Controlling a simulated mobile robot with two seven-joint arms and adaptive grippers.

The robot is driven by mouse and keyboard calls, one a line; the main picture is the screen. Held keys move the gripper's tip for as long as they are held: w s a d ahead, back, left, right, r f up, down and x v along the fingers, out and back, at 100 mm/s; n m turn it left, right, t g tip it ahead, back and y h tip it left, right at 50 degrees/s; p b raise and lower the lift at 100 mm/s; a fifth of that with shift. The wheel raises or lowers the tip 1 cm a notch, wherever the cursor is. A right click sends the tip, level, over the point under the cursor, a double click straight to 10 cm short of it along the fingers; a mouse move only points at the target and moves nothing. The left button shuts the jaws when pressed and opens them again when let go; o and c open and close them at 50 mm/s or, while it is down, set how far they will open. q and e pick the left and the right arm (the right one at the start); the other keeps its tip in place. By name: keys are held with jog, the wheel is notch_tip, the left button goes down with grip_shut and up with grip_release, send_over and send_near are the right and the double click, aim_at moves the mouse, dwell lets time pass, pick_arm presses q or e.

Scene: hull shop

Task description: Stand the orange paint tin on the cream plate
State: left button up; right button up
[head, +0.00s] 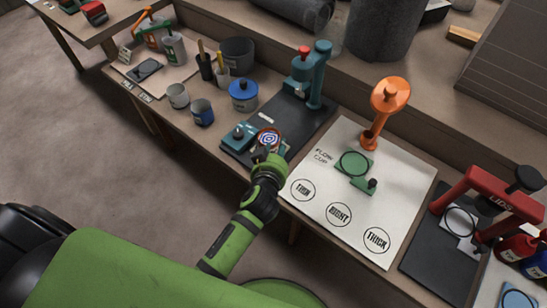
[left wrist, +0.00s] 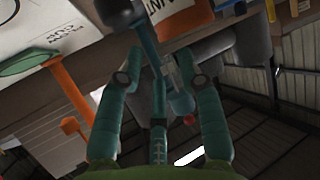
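The orange paint tin (left wrist: 188,20) shows in the left wrist view, cut off by the top edge, with a pale lettered label. In the head view a round target-patterned top with a reddish rim (head: 269,138), probably this tin, shows over the dark mat. My left gripper (head: 268,154) is just on the near side of it. I cannot make out the cream plate for certain; the gripper and tin hide the spot beneath. My right gripper is out of view.
A blue-lidded pot (head: 243,94) and cups stand left. At right are the flow-cup sheet (head: 325,215), an orange stand (head: 386,105) and a red press (head: 485,205).

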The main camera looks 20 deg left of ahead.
pick_arm(q)
jog(key=v, duration=0.6)
